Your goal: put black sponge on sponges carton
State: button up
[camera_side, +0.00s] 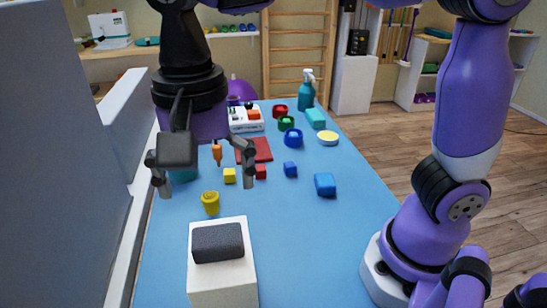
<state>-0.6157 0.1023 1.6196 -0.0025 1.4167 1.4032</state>
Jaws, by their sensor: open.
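The black sponge (218,242), a dark grey rounded block, lies flat on top of a tall white box (221,283) at the near end of the blue table. This box appears to be the sponges carton; no label is readable. My gripper (205,187) hangs above the table, beyond the box and higher in the picture. Its two fingers are spread wide with nothing held between them. The gripper is apart from the sponge.
A yellow cup (210,203), yellow cube (229,176), red cube (261,171) and blue blocks (325,184) stand around the middle of the blue table (310,245). A teal spray bottle (307,90) stands at the back. The near right surface is clear. A grey panel (60,180) borders the left.

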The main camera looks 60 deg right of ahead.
jog(key=s+d+f+n+t, duration=0.1)
jog(key=d+n, duration=0.3)
jog(key=d, duration=0.4)
jog(key=s+d+f+n+t, duration=0.1)
jog(key=s+d+n+t, duration=0.2)
jog(key=d, duration=0.6)
jog(key=shift+d+f+n+t, duration=0.15)
jog(key=shift+f+n+t, duration=0.1)
jog(key=shift+n+t, duration=0.65)
